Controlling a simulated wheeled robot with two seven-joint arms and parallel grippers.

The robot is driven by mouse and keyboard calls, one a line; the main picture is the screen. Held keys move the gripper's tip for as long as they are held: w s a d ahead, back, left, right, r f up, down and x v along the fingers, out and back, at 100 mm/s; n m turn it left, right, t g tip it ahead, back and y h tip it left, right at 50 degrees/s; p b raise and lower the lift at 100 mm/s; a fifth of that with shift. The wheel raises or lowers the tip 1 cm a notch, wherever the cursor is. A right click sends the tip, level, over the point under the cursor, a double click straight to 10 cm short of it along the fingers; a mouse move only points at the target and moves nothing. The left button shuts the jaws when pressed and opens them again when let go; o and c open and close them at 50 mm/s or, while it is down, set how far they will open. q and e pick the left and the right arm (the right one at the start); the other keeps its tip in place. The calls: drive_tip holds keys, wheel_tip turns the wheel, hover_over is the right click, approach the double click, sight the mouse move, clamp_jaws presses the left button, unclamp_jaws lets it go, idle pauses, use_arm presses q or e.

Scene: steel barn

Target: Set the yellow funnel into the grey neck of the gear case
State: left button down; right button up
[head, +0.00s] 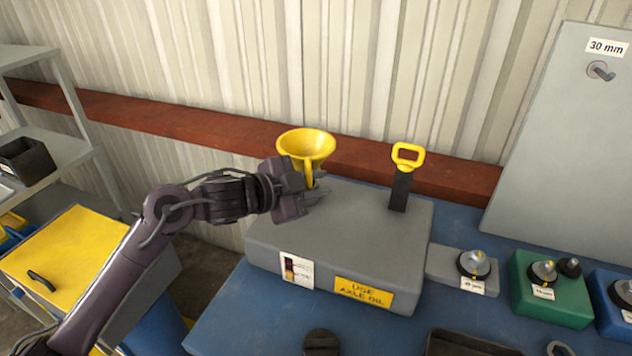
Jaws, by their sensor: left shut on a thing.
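The yellow funnel (306,143) is upright, its wide mouth facing up. My left gripper (314,188) is shut on the funnel at its lower part, above the left rear of the gear case. The gear case (350,245) is a grey box on the blue bench, with a yellow "USE AXLE OIL" label on its front. I cannot make out the grey neck; my gripper hides the area below the funnel. I cannot tell whether the funnel's spout touches the case. My right gripper is not in view.
A black post with a yellow loop handle (407,158) stands on the right rear of the case. Grey, green (548,290) and blue units with knobs stand to the right on the blue bench (250,318). A grey panel (570,130) stands behind them. Shelves and a yellow-topped cabinet (65,250) are left.

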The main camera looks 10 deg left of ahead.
use_arm(q)
drive_tip(key=shift+f+b, duration=0.7)
drive_tip(key=shift+f, duration=0.4)
drive_tip(key=shift+f, duration=0.15)
drive_tip(key=c, duration=1.2)
unclamp_jaws()
drive_tip(key=shift+a, duration=0.1)
drive_tip(key=b+v, duration=0.1)
drive_tip(key=v, duration=0.6)
drive_tip(key=shift+s+a+b, duration=0.2)
drive_tip(key=shift+s+b, duration=0.05)
drive_tip(key=shift+b, duration=0.1)
